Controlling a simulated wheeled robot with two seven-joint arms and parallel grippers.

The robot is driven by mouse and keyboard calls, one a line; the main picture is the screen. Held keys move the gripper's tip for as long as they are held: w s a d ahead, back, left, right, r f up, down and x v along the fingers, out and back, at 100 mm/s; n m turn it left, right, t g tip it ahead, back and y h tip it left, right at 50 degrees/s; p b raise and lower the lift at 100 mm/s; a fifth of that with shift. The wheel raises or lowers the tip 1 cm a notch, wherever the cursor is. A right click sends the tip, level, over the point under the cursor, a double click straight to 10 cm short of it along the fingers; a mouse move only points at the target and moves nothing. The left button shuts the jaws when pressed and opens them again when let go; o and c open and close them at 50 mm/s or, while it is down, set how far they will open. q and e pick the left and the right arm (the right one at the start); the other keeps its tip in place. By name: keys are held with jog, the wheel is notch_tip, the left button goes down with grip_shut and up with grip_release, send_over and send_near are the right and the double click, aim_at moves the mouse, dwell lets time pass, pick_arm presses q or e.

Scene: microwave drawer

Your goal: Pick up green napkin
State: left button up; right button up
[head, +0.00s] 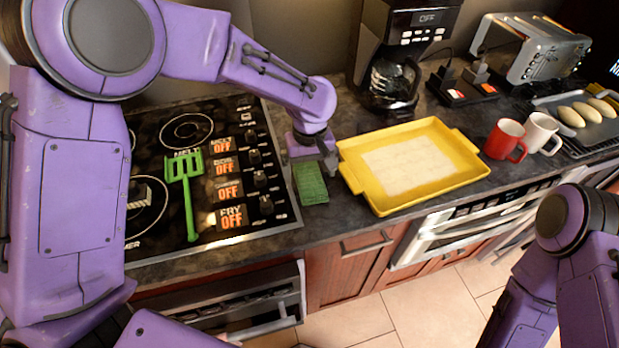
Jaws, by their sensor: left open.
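The green napkin (311,187) lies flat on the dark counter between the stove and the yellow tray. My left gripper (314,163) is at the napkin's far edge, pointing down, and is open. Its wrist hides the far part of the napkin. I cannot tell whether the fingers touch the napkin. My right arm shows at the lower right, but its gripper is outside the view.
The yellow tray (470,168) stands close to the right of the napkin. The black stove (165,225) with a green spatula (188,190) is to the left. A coffee maker (392,85), a red mug (504,140) and a white mug (540,131) stand behind and right.

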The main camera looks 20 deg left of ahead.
aim_at(318, 188)
pick_arm(q)
jog(key=shift+w+f, duration=0.3)
jog(key=shift+f, duration=0.35)
jog(key=shift+w+f, duration=0.3)
jog(key=shift+f, duration=0.3)
jog(key=shift+s+a+r, duration=0.1)
jog(key=shift+s+r, duration=0.05)
jog(key=shift+s, duration=0.15)
jog(key=shift+s+r, duration=0.1)
jog(key=shift+s, duration=0.05)
jog(key=c, duration=1.1)
pick_arm(e)
jog(key=shift+w+r, duration=0.1)
jog(key=shift+w, duration=0.05)
